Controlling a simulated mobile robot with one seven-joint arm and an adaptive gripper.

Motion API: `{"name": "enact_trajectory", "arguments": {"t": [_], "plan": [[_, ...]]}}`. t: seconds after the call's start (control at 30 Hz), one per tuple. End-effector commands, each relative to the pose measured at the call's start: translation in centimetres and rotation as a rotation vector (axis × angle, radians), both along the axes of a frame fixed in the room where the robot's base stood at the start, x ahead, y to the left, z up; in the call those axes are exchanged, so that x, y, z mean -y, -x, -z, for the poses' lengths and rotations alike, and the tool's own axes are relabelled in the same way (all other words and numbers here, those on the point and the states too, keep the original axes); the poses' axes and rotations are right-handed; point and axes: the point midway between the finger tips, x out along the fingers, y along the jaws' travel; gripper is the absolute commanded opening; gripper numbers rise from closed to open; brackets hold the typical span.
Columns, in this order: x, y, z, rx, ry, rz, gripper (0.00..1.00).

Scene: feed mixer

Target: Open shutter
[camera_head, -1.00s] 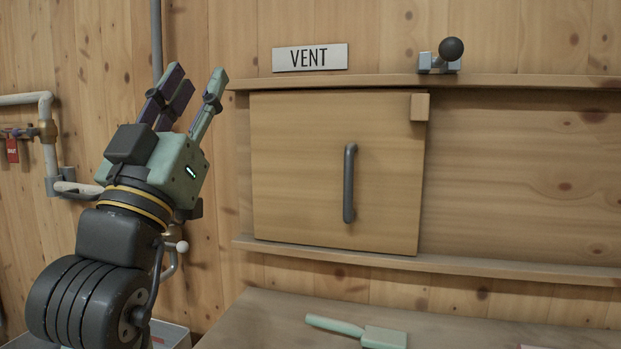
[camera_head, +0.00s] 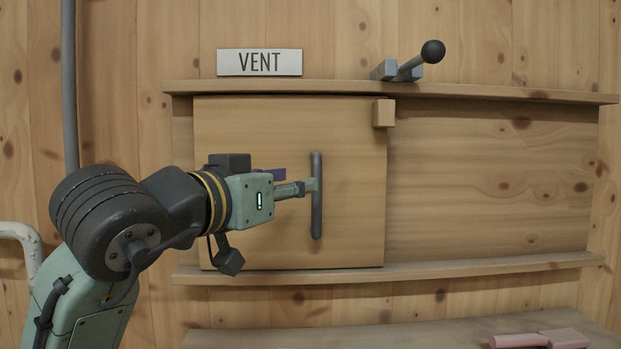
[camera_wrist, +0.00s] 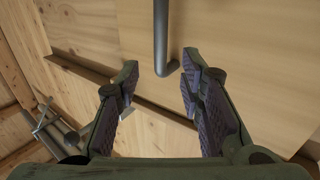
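The wooden shutter (camera_head: 240,130) is a square panel between two rails and covers the left part of the track. Its dark vertical bar handle (camera_head: 316,222) is right of the panel's middle. In the wrist view my gripper (camera_wrist: 160,78) is open, and the lower end of the handle (camera_wrist: 161,45) shows in the gap between the fingertips. The handle looks free of both fingers; exact depth is unclear. A wooden block (camera_head: 383,113) sits at the panel's top right corner.
A lever with a black ball knob (camera_head: 432,52) stands on the upper rail (camera_head: 480,90), right of the VENT sign (camera_head: 259,62). The track right of the shutter is bare. A pink tool (camera_head: 540,340) lies on the ledge below. Pipes (camera_head: 25,240) run at left.

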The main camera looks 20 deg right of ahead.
Motion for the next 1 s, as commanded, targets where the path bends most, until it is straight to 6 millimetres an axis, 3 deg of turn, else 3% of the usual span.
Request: {"name": "enact_trajectory", "arguments": {"t": [0.4, 0.83, 1.0], "plan": [[5.5, -4.7, -0.2, 0.000, 0.001, -0.001, 0.35], [6.3, -5.4, 0.0, 0.001, 0.002, -0.001, 0.35], [6.3, -5.4, 0.0, 0.001, 0.002, -0.001, 0.24]]}}
